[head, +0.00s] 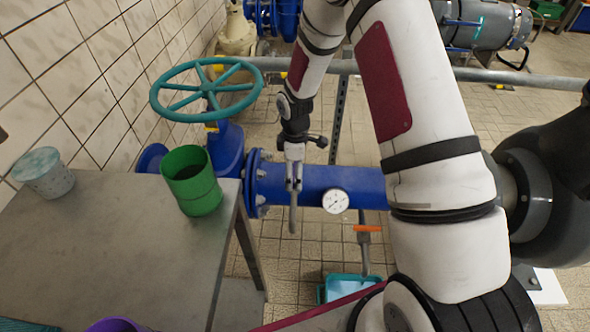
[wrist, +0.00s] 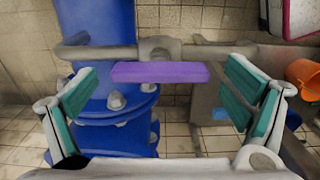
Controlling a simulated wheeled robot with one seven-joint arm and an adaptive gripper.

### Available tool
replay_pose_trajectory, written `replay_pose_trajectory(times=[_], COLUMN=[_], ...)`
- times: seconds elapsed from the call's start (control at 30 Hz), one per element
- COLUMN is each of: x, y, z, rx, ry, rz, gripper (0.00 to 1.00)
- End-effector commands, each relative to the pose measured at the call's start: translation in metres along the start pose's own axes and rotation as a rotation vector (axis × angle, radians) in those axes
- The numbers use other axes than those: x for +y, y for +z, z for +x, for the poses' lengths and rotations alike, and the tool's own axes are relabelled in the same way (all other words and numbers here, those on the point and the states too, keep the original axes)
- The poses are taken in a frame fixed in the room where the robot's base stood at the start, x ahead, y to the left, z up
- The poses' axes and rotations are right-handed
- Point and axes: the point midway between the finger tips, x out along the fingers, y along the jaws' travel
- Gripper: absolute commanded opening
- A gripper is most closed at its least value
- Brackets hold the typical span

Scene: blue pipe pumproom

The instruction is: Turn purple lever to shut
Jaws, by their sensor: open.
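The purple lever (wrist: 160,72) shows in the wrist view as a short flat bar lying crosswise, just below a grey metal fitting (wrist: 160,47). My gripper (wrist: 161,88) is open, with its green-padded fingers apart on the left and right of the lever. Gaps show between the lever's ends and the pads. I cannot tell how deep the lever sits between the fingers. In the head view my gripper (head: 293,190) hangs over the near end of the blue pipe (head: 312,183). I cannot make out the purple lever there.
A pressure gauge (head: 335,201) and an orange-handled valve (head: 367,229) are right of my gripper. A teal handwheel (head: 207,90) stands at the left. A grey table (head: 110,240) holds a green cup (head: 191,180) and a speckled pot (head: 43,172). A teal bin (head: 350,288) is below.

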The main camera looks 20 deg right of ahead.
Motion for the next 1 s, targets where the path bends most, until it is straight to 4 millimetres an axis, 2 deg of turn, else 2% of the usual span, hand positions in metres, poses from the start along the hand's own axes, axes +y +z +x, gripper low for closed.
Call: replay_pose_trajectory(times=[0.07, 0.1, 0.3, 0.67, 1.0], x=[0.0, 0.0, 0.0, 0.0, 0.0002], y=[0.0, 0.0, 0.0, -0.0001, -0.0001], z=[-0.0002, -0.0003, -0.0004, -0.0002, -0.0002], rx=[0.0, 0.0, 0.0, 0.0, -0.001], ry=[0.0, 0.0, 0.0, 0.0, 0.001], rz=[0.0, 0.0, 0.0, 0.032, 0.242], gripper=[0.95, 0.9, 0.47, 0.47, 0.47])
